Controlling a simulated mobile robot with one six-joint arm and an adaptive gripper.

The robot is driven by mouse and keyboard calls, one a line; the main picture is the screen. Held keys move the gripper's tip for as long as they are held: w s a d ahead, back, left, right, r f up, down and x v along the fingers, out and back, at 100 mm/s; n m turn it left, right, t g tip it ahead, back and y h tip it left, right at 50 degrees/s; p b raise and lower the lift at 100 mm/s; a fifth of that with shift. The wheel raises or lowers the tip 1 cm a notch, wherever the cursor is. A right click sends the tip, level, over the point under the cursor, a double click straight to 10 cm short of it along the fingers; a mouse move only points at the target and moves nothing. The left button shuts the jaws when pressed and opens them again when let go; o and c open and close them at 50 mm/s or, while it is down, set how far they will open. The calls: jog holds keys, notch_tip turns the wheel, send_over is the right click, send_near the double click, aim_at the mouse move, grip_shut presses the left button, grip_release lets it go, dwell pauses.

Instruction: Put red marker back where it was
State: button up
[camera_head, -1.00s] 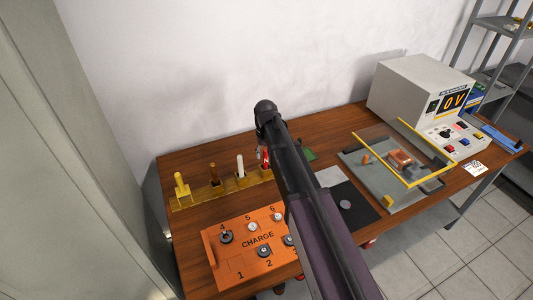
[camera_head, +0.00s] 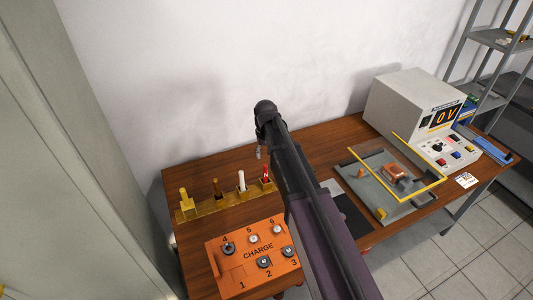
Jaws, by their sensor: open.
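The red marker (camera_head: 265,173) stands upright at the right end of the yellow rack (camera_head: 208,209), which also holds a white, a brown and a yellow item. The marker's lower part appears seated in the rack. My arm crosses the middle of the view and hides most of my gripper. Only a small grey part of my gripper (camera_head: 259,151) shows, just above and left of the marker. It looks apart from the marker, and my gripper is open.
An orange CHARGE panel (camera_head: 252,252) with numbered posts lies in front of the rack. To the right are a grey tray with a yellow frame (camera_head: 400,198) and a power unit (camera_head: 408,98) reading 0 V. A wall stands behind the wooden table (camera_head: 322,140).

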jog(key=shift+r, duration=0.45)
dwell(0.5)
jog(key=s+d+m, duration=0.1)
jog(key=s+d, duration=0.6)
jog(key=s, duration=0.3)
jog(key=s+d+m, duration=0.1)
jog(key=s+d, duration=0.7)
jog(key=s, duration=0.2)
jog(key=shift+s+d+m, duration=0.25)
jog(key=shift+s+m, duration=0.15)
jog(key=shift+a, duration=0.15)
jog(key=shift+a, duration=0.3)
jog(key=shift+s+a, duration=0.1)
